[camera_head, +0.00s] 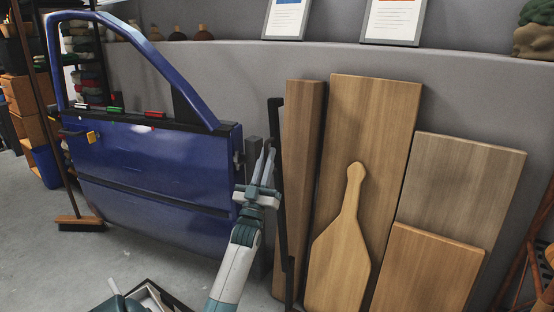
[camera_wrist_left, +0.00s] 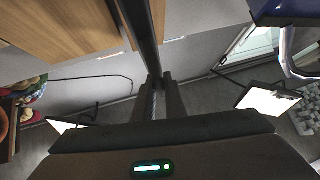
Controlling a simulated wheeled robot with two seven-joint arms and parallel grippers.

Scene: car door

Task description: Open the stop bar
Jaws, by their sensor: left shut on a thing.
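The stop bar (camera_head: 282,200) is a thin, dark, nearly upright bar between the blue car door (camera_head: 150,165) and the wooden boards. My left gripper (camera_head: 268,148) reaches up from below and is shut on the bar's upper part. In the left wrist view the dark bar (camera_wrist_left: 140,32) runs from the top edge down to the tips of my left gripper (camera_wrist_left: 157,84). The exact contact at the fingertips is too dark to make out.
A tall narrow wooden board (camera_head: 303,150) stands close to the right of the bar. More boards (camera_head: 375,130) and a paddle-shaped board (camera_head: 340,255) lean against the grey wall. A broom (camera_head: 78,222) stands left of the door. Grey floor lies open at front left.

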